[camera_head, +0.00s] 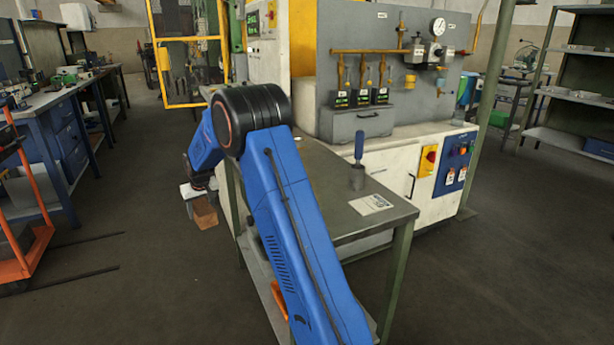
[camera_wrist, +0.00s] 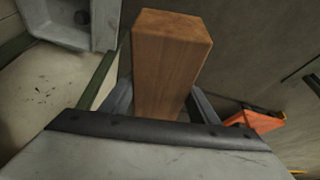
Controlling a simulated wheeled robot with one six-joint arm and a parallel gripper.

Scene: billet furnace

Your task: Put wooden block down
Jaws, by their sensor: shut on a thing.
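The wooden block (camera_wrist: 168,62) is brown and oblong. In the wrist view it stands out between the two fingers of my gripper (camera_wrist: 160,105), which is shut on it. In the head view the block (camera_head: 205,213) shows at the left of the metal table, below my blue arm, and appears to be off the floor. My gripper (camera_head: 196,190) is partly hidden there by the arm. What lies directly under the block is hard to tell.
A metal table (camera_head: 400,208) stands at centre, with a blue-handled tool (camera_head: 358,160) and a paper (camera_head: 371,204) on it. The furnace cabinet (camera_head: 400,160) is behind. An orange cart (camera_head: 30,235) is at left. Open floor (camera_head: 130,200) lies between.

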